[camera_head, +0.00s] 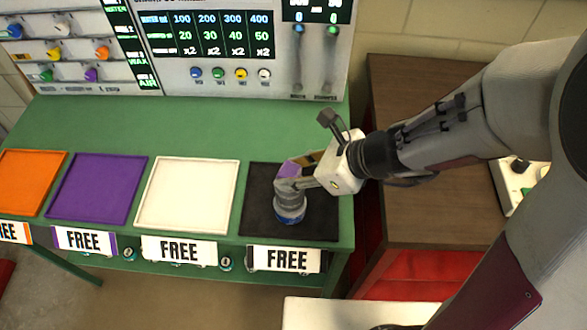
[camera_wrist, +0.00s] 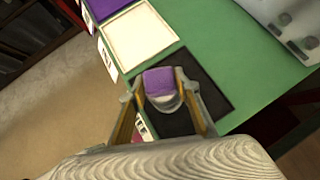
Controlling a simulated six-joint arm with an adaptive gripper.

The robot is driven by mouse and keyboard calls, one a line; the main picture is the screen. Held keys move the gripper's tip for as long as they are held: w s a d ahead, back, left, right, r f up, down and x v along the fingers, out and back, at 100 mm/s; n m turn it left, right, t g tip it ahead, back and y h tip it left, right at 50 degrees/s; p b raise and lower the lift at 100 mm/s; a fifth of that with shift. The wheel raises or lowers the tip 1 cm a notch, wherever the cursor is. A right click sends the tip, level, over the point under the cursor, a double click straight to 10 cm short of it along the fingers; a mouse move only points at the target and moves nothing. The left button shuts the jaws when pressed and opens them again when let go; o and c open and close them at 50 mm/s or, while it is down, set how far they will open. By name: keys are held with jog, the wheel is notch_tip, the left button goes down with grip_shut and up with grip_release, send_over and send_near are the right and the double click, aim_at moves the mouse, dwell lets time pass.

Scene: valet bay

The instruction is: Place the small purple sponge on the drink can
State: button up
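The small purple sponge (camera_head: 290,170) is between the fingers of my gripper (camera_head: 298,178), above the black tray at the right of the bench. In the wrist view the sponge (camera_wrist: 159,81) sits between the two fingertips of my gripper (camera_wrist: 159,76), which appear to press on its sides. The drink can (camera_head: 290,213), grey with a blue lower part, stands upright on the black tray under the sponge. Part of a grey rounded shape, likely the can (camera_wrist: 168,103), shows beside the sponge in the wrist view. Whether sponge and can touch, I cannot tell.
The black tray (camera_head: 324,225) is the rightmost in a row with white (camera_head: 190,195), purple (camera_head: 98,190) and orange (camera_head: 28,180) trays, all empty. "FREE" labels hang in front. A control panel (camera_head: 215,50) stands behind. A brown-topped cabinet (camera_head: 425,215) is at the right.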

jog(key=o, duration=0.3)
jog(key=shift+o, duration=0.2)
jog(key=shift+r, duration=0.1)
jog(key=shift+d+r, duration=0.1)
jog(key=shift+r, duration=0.05)
jog(key=v, duration=1.1)
jog(key=shift+d+r, duration=0.2)
jog(key=shift+d, duration=0.05)
jog(key=shift+s, duration=0.1)
dwell(0.5)
